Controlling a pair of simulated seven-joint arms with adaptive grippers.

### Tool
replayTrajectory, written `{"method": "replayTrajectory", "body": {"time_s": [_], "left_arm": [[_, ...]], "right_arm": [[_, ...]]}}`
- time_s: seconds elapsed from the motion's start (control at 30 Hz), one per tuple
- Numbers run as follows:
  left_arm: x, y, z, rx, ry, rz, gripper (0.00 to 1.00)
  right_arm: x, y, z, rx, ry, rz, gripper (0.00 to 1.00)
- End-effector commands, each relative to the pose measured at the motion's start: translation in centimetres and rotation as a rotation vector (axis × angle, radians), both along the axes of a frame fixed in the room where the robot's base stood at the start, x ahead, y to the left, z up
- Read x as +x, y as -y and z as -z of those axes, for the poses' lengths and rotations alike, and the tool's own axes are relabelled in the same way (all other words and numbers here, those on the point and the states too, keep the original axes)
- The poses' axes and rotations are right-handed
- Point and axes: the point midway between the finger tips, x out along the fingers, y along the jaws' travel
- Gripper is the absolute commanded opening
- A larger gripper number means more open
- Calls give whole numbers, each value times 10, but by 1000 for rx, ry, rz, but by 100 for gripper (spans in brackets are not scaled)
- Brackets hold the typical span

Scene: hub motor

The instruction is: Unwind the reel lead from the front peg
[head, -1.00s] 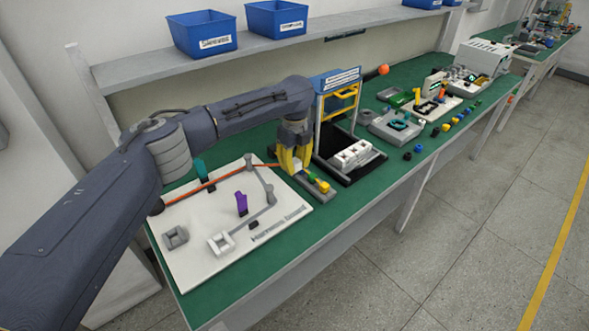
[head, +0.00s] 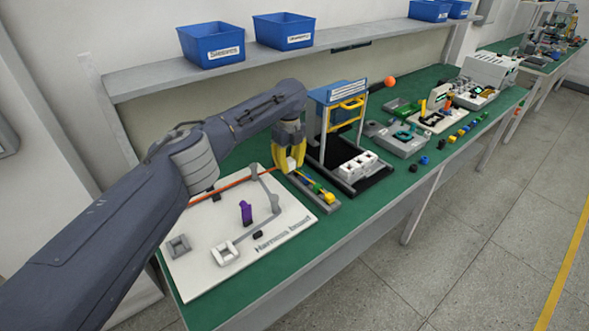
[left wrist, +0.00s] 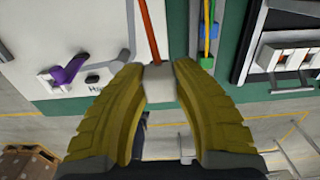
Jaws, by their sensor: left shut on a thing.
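My left gripper (head: 290,164) is shut on a white block (left wrist: 158,83), with one yellow finger on each side of it. The orange-red reel lead (left wrist: 148,30) runs from this block. In the head view the lead (head: 235,182) stretches left across the white harness board (head: 205,279), passes by a grey peg (head: 254,173) and goes behind my arm. I cannot tell whether it touches the peg. A second grey peg (head: 275,202) stands nearer the front, with a grey cable at it. The reel is hidden by my arm. My right gripper is not in view.
A purple clip (head: 246,213) and grey sockets (head: 224,253) stand on the board. A narrow grey tray (head: 311,194) with coloured parts lies right of the board. A blue-topped frame (head: 337,92) stands close behind, right of the gripper.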

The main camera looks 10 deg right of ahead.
Motion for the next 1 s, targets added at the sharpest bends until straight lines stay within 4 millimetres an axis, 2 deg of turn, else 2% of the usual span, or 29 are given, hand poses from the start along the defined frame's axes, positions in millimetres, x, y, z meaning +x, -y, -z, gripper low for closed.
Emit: {"method": "replayTrajectory", "body": {"time_s": [0.33,1.0], "left_arm": [[21,-8,-2,-4,5,-4,0],[25,-14,1,1,-1,1,0]], "right_arm": [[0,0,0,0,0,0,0],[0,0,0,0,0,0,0]]}}
